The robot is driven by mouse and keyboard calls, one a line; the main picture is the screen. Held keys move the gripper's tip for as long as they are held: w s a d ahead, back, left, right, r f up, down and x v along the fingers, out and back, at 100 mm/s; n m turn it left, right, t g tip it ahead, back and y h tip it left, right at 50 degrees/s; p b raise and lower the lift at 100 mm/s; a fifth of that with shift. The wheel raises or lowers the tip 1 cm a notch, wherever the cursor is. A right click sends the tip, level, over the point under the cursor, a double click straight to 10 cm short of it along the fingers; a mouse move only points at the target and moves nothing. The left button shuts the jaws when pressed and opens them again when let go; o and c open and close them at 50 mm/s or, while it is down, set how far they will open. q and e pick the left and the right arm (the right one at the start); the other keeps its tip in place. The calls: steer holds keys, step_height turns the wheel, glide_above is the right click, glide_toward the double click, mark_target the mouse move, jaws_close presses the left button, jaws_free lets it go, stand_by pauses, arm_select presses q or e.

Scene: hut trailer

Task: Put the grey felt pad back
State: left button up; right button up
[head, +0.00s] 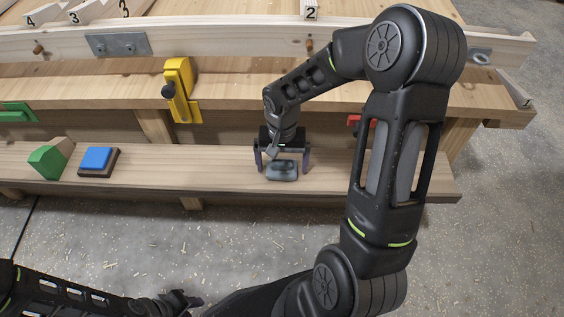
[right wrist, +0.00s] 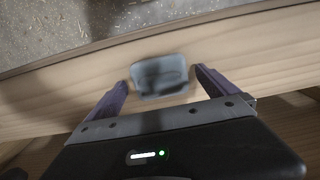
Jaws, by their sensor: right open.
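The grey felt pad (head: 282,174) lies on the lower wooden shelf, below the workbench edge. My right gripper (head: 282,168) is open just above it, with one finger on each side. In the right wrist view the pad (right wrist: 159,76) sits between and slightly beyond the two fingertips of the gripper (right wrist: 160,80), with a dark shadow across it. I cannot tell whether the fingers touch it. My left gripper (head: 185,300) is low at the bottom of the head view, away from the shelf; its fingers are too small and dark to read.
On the lower shelf (head: 220,172), a blue block (head: 96,158) lies on a dark base and a green block (head: 50,158) stands to its left. A yellow clamp (head: 181,90) and a red item (head: 356,121) are at the bench. Bare shelf separates the pad from the blue block.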

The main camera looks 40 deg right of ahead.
mark_target(283, 163)
step_height(283, 163, up, 12)
steer(key=p, duration=0.2)
steer(key=shift+s, duration=0.15)
stand_by(0.9)
